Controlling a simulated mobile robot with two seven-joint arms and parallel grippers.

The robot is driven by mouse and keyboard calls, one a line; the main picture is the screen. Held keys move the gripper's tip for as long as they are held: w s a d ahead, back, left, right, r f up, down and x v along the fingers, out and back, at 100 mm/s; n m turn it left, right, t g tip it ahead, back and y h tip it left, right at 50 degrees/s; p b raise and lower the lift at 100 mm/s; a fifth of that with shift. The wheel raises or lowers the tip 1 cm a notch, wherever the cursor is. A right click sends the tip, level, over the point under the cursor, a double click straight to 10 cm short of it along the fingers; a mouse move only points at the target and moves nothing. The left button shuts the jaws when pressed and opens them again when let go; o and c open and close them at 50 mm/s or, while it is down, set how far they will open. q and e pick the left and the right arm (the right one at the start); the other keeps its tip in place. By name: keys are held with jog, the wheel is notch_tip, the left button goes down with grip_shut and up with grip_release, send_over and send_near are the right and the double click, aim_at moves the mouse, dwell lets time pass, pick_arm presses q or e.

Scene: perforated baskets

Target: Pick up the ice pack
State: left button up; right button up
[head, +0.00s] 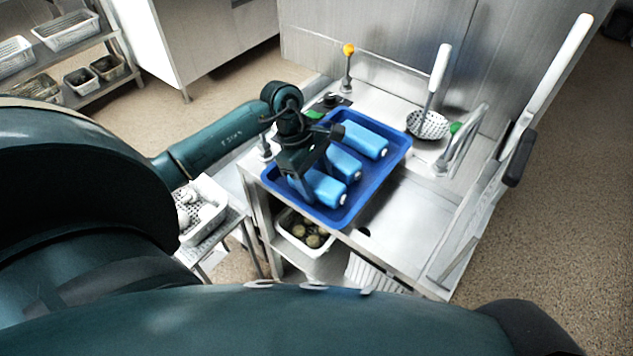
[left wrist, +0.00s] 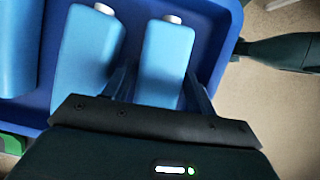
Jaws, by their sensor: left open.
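Three light-blue ice packs with white caps lie side by side in a blue tray (head: 400,147): a far one (head: 363,139), a middle one (head: 345,164) and a near one (head: 328,188). My left gripper (head: 312,180) reaches down over the tray's left part, partly hiding the packs. In the left wrist view the open left gripper (left wrist: 162,92) has its fingers on either side of the rightmost pack (left wrist: 168,55). The middle pack (left wrist: 85,55) lies just left of the left finger. Whether the fingers touch the pack cannot be told. My right gripper is not in view.
The tray sits on a steel counter (head: 400,210) with clear metal to its right. A perforated ladle (head: 428,124) and a faucet (head: 465,140) stand behind. A basket of round items (head: 305,236) is below, and a white perforated basket (head: 205,210) stands left.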

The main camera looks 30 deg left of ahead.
pick_arm(q)
jog(key=shift+c, duration=0.5)
jog(key=shift+r, duration=0.1)
jog(key=c, duration=0.8)
